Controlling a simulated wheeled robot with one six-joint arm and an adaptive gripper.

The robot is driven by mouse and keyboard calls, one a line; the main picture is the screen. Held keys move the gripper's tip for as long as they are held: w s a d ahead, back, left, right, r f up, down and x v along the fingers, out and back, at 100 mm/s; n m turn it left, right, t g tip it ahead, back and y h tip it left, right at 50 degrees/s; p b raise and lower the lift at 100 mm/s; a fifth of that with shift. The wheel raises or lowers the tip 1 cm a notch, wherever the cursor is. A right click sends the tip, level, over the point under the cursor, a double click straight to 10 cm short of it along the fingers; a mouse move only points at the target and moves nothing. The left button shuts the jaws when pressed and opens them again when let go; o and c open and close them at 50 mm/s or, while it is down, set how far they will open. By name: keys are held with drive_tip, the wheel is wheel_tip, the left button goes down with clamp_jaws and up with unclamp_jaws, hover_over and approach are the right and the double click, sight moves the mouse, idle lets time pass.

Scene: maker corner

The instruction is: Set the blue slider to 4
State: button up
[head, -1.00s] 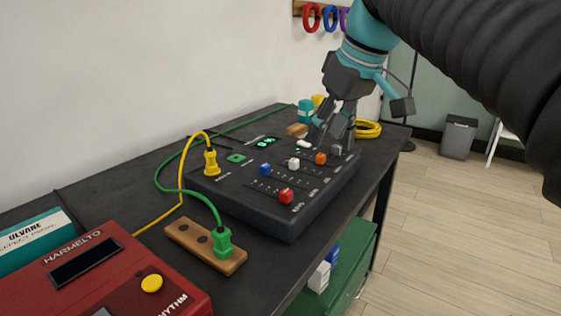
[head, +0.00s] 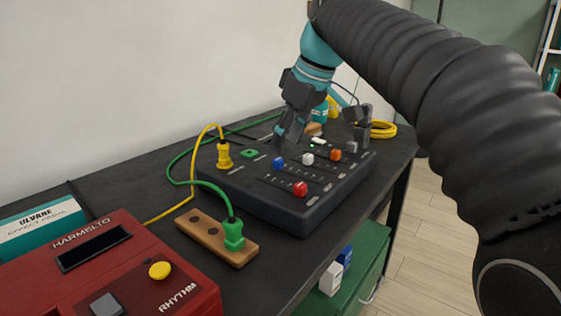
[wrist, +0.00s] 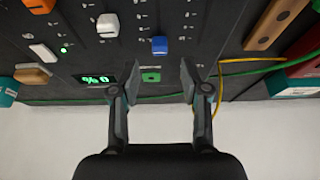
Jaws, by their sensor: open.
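The blue slider (head: 278,162) is a small blue cap on the dark mixer panel (head: 262,202), at the left end of its slot in the head view. My gripper (head: 284,145) is above the panel's back edge, just behind the blue slider. In the wrist view my gripper (wrist: 152,82) is open and empty, with its fingers apart on either side of a green button (wrist: 151,76). The slider is not between the fingers. The scale marks are too small to read.
A yellow plug (head: 224,156) and cable rise left of the gripper. A green plug (head: 233,233) sits in a wooden block. The wall is close behind the table.

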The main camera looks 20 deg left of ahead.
sight(278, 159)
drive_tip(key=shift+b+x, duration=0.45)
drive_tip(key=shift+x, duration=2.05)
clamp_jaws()
